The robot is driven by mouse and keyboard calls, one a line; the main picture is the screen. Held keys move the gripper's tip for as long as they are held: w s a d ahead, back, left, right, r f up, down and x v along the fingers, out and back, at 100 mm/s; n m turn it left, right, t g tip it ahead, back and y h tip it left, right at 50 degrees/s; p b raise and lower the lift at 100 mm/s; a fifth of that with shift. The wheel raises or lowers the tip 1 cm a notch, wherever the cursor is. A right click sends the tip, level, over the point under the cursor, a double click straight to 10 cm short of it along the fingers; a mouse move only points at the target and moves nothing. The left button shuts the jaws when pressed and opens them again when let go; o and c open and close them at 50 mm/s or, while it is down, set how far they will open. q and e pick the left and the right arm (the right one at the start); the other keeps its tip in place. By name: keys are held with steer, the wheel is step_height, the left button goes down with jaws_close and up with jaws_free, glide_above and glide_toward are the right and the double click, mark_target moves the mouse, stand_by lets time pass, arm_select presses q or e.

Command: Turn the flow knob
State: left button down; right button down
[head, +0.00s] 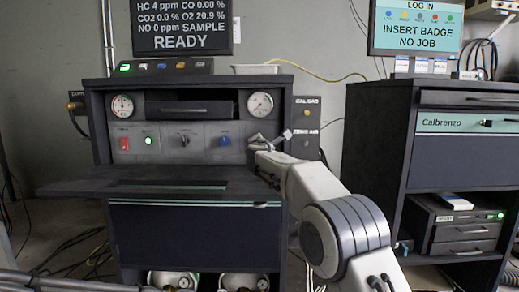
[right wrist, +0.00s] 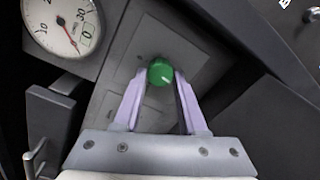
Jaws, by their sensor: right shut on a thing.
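A round green knob (right wrist: 161,72) sits on a grey plate in the right wrist view. My right gripper (right wrist: 160,82) has its two pale fingers on either side of it, shut on it. In the head view my right gripper (head: 271,139) is at the right end of the cabinet's panel, below the right gauge (head: 260,104), and hides the green knob there. No label that names the knob is readable. Left of it the panel carries a blue knob (head: 224,140), a dark knob (head: 184,140), a green light (head: 148,140) and a red switch (head: 124,143). My left gripper is not in view.
A dark shelf (head: 85,187) juts out below the panel. A side box labelled CAL GAS (head: 306,112) is close to the right gripper. A second cabinet (head: 380,150) stands right. The upper monitor (head: 182,25) reads READY.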

steer(key=shift+r+m, duration=0.1)
steer(key=shift+m, duration=0.3)
steer(key=shift+c, duration=2.3)
jaws_free()
steer(key=shift+s+b, duration=0.1)
steer(key=shift+b, duration=0.2)
steer(key=shift+s+b, duration=0.3)
steer(key=shift+b, duration=0.05)
steer(key=s+b, duration=0.4)
steer(key=s, duration=0.5)
steer(key=shift+r, duration=0.15)
steer(key=shift+s+b, duration=0.35)
